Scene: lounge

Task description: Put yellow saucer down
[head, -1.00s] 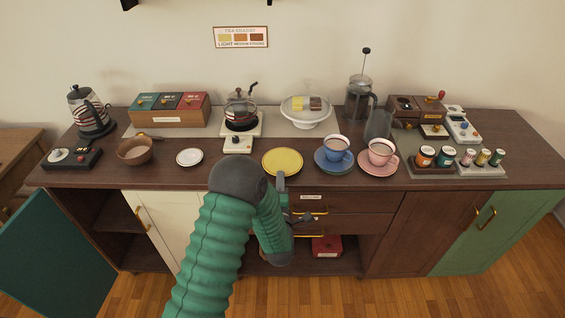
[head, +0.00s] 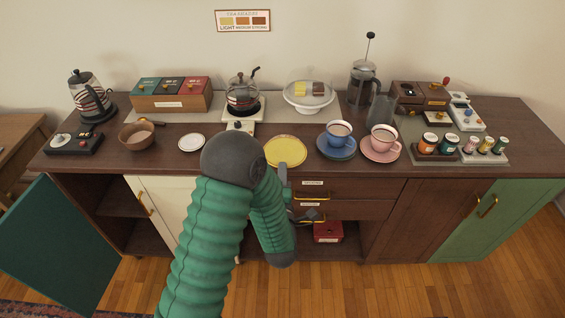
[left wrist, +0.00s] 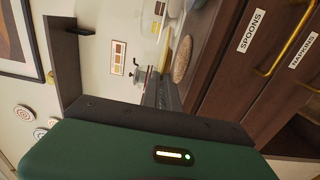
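The yellow saucer (head: 285,151) lies flat and empty on the dark wooden counter (head: 215,165), near its front edge, left of the blue saucer. My left gripper (head: 296,197) is at the counter's front edge, just in front of the saucer. One finger stands close to the saucer's near rim; whether it touches cannot be told. My right gripper is not in view.
A blue cup and saucer (head: 338,140) and a pink cup and saucer (head: 381,143) stand to the right. A small white saucer (head: 192,142) and a brown bowl (head: 137,135) are to the left. A burner with a pot (head: 241,98) and a domed cake stand (head: 309,94) are behind.

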